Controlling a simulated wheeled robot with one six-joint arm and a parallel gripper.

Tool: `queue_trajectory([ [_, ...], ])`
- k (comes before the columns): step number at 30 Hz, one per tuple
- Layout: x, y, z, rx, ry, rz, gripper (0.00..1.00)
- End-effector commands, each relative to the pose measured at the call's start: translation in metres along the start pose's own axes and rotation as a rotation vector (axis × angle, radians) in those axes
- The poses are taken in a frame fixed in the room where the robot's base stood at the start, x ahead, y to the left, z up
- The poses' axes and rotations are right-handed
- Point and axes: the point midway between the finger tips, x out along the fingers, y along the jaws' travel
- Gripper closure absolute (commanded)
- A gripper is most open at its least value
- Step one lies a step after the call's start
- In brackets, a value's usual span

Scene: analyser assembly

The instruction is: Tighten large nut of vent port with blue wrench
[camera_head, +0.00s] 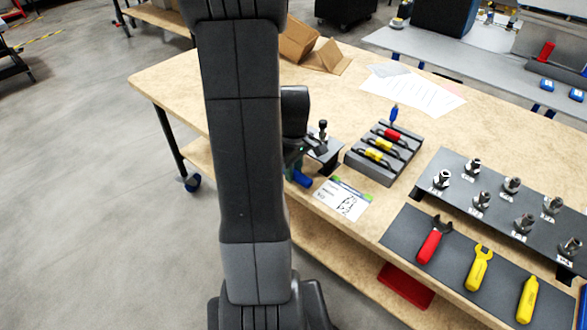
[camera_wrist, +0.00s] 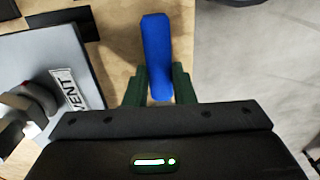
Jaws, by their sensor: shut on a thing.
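My gripper (camera_wrist: 160,88) is shut on the blue wrench, with its green fingers on either side of the blue handle (camera_wrist: 156,45) in the wrist view. The wrench's working end is hidden there. In the head view the blue handle (camera_head: 299,179) shows low beside my arm, near the table's front edge. The vent port (camera_wrist: 32,105) stands on a grey plate with a "VENT" label, left of the gripper in the wrist view. Its dark fitting also shows in the head view (camera_head: 322,134). I cannot tell whether the wrench touches the large nut.
A grey tool holder (camera_head: 372,171) with red and yellow items stands right of the vent plate. A printed card (camera_head: 343,199) lies in front. Further right are a rack of metal fittings (camera_head: 481,200) and a dark mat (camera_head: 448,275) with red and yellow wrenches. The floor left is clear.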

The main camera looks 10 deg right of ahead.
Motion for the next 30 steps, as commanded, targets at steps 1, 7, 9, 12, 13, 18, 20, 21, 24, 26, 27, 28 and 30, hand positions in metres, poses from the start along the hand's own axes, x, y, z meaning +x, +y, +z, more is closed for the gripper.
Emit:
queue_trajectory([
  [1,-0.001,0.0,0.0,0.0,0.0,0.001,1.0],
  [7,-0.014,0.0,0.002,0.0,0.001,0.001,1.0],
  [9,-0.023,0.0,0.004,0.0,0.001,0.001,1.0],
  [12,-0.035,0.0,0.007,0.0,0.001,0.002,1.0],
  [13,-0.038,0.0,0.008,0.001,0.001,0.002,1.0],
  [18,-0.057,0.0,0.013,0.001,0.001,0.001,1.0],
  [20,-0.061,0.0,0.014,0.001,0.001,0.001,1.0],
  [21,-0.062,0.0,0.015,0.001,0.0,0.001,1.0],
  [24,-0.061,0.0,0.015,0.0,0.0,0.0,1.0],
  [26,-0.06,0.0,0.015,0.0,0.0,0.0,1.0],
  [27,-0.06,0.0,0.015,0.0,0.0,0.0,1.0],
  [28,-0.06,0.0,0.015,0.0,0.0,0.0,1.0],
  [30,-0.06,0.0,0.015,0.0,0.0,0.0,1.0],
])
